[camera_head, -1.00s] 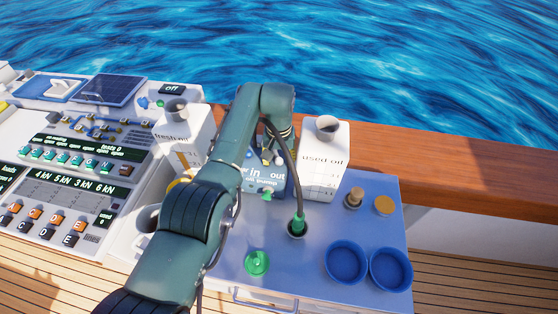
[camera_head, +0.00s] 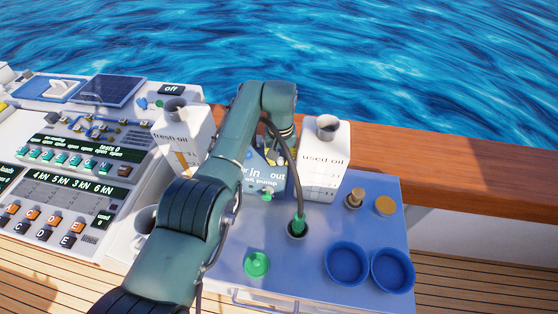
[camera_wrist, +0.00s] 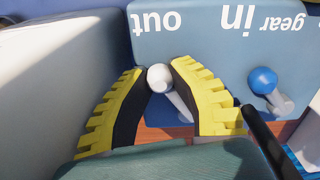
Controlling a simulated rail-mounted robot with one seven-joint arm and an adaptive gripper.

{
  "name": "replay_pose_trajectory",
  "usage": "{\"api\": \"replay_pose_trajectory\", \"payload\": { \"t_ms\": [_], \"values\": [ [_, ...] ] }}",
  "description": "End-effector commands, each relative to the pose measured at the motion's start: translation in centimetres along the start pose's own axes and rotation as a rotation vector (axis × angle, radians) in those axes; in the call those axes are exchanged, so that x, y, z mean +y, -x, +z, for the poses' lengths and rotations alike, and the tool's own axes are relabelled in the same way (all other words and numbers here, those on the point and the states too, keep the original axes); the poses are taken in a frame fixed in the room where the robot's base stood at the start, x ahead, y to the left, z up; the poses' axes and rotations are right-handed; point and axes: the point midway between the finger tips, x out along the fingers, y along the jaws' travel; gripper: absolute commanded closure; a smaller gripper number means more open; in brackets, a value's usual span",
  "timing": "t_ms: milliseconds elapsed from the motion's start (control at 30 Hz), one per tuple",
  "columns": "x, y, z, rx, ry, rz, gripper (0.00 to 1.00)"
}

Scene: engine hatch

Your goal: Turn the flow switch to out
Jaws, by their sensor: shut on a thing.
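The blue-grey pump box (camera_head: 266,183) with the words "in" and "out" stands behind my arm in the head view. In the wrist view its panel (camera_wrist: 195,45) appears upside down. The flow switch is a lever with a white knob (camera_wrist: 160,77). Its stem runs down and right from the knob, so it leans toward the side of the "out" label. My gripper (camera_wrist: 160,80) has its yellow-and-black fingers on both sides of the knob and is shut on it. In the head view my arm mostly hides the gripper and switch.
A blue-knobbed lever (camera_wrist: 263,80) sits close beside the gripper, under "gear". The used oil carton (camera_head: 325,170) stands right of the pump box and the fresh oil carton (camera_head: 183,130) left. A green-ended hose (camera_head: 298,222) enters the worktop. Blue cups (camera_head: 346,263) stand front right.

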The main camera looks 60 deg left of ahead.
Motion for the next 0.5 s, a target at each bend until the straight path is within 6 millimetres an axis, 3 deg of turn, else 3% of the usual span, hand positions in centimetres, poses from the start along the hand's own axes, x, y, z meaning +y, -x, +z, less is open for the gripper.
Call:
{"api": "replay_pose_trajectory", "payload": {
  "t_ms": [133, 167, 300, 500],
  "values": [
    [0.08, -0.13, 0.01, 0.002, -0.004, 0.001, 1.00],
    [0.08, -0.14, 0.01, 0.002, -0.004, 0.001, 0.74],
    [0.06, -0.12, 0.03, 0.001, -0.003, 0.000, 0.47],
    [0.05, -0.07, 0.01, 0.001, -0.003, 0.000, 0.46]
  ]
}}
